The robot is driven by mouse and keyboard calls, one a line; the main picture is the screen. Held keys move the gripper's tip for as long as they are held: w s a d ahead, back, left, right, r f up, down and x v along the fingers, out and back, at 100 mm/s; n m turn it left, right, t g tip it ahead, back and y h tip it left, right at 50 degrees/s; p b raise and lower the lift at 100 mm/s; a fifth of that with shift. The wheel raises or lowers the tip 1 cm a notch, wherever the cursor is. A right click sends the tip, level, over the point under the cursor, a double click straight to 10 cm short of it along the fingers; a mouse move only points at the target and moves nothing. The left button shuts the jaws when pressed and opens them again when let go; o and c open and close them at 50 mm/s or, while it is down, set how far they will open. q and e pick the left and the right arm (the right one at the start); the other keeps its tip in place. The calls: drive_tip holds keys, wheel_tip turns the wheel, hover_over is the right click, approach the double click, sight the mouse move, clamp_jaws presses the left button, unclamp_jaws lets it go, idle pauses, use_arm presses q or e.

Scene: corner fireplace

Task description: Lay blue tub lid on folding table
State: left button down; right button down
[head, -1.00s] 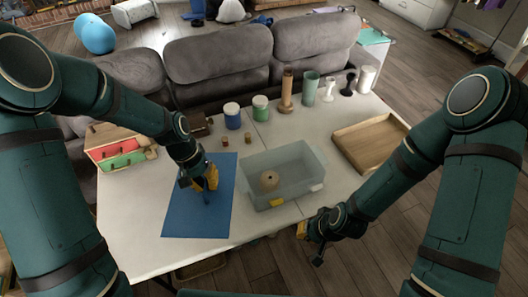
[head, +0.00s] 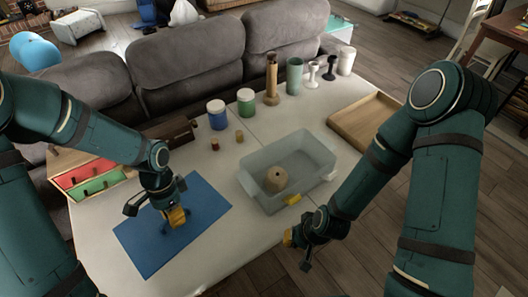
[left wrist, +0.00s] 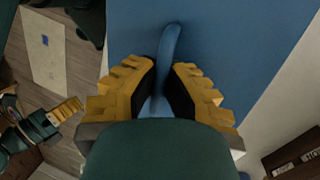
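The blue tub lid (head: 205,205) is a flat blue sheet with a raised blue handle. It lies over the front left of the white folding table (head: 225,265); I cannot tell whether its whole underside touches. My left gripper (head: 176,216) points down over its middle. In the left wrist view, the yellow fingers with dark pads (left wrist: 163,90) close on both sides of the blue handle (left wrist: 169,45). The clear grey tub (head: 315,172) stands to the lid's right, with a tan round piece (head: 276,180) inside. My right gripper (head: 297,243) is by the table's front edge; its finger gap is unclear.
A red and green box (head: 90,187) stands left of the lid. Blue and green-labelled jars (head: 217,115) and two small pieces stand behind it. A wooden tray (head: 362,122) is at the right, with tall vessels (head: 294,76) behind. A grey sofa (head: 190,60) borders the back.

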use_arm(q)
drive_tip(key=shift+s+a+f+m, duration=0.25)
drive_tip(key=shift+s+f+m, duration=0.25)
drive_tip(key=shift+f+m, duration=0.2)
drive_tip(key=shift+s+a+m+y, duration=0.1)
drive_tip(key=shift+s+m+y, duration=0.2)
drive_tip(key=shift+m, duration=0.2)
wheel_tip(320, 180, down, 7)
drive_tip(key=shift+f+b, duration=0.15)
drive_tip(key=shift+b, duration=0.9)
wheel_tip(320, 180, down, 3)
drive_tip(key=shift+w+r+b, duration=0.1)
drive_tip(key=shift+b, duration=0.3)
drive_tip(key=c, duration=1.1)
unclamp_jaws()
drive_tip(key=shift+c, duration=0.2)
drive_tip(key=p+v, duration=0.3)
drive_tip(key=v, duration=0.9)
